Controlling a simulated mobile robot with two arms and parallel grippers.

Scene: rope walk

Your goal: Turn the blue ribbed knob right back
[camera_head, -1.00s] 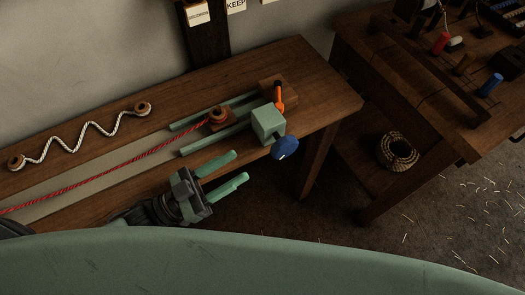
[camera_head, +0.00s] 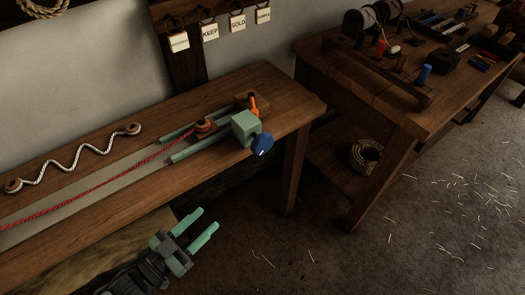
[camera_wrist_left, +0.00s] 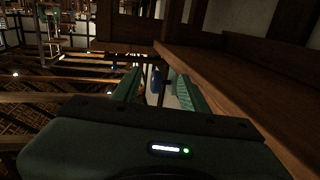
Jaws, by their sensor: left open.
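The blue ribbed knob (camera_head: 262,144) sits on the front right side of a pale green block (camera_head: 245,127) at the right end of the bench. My left gripper (camera_head: 207,219) is open and empty, in front of the bench edge, to the left of and below the knob in the head view. Its two green fingers point up and right, apart from the knob. In the left wrist view the knob (camera_wrist_left: 156,80) shows small and dark between the open fingers, some way beyond them. My right gripper is not in view.
The bench (camera_head: 225,98) carries green rails, an orange lever (camera_head: 253,106), a red rope (camera_head: 110,178) and a white zigzag cord (camera_head: 75,157). A second table (camera_head: 385,97) with spools and tools stands at the right.

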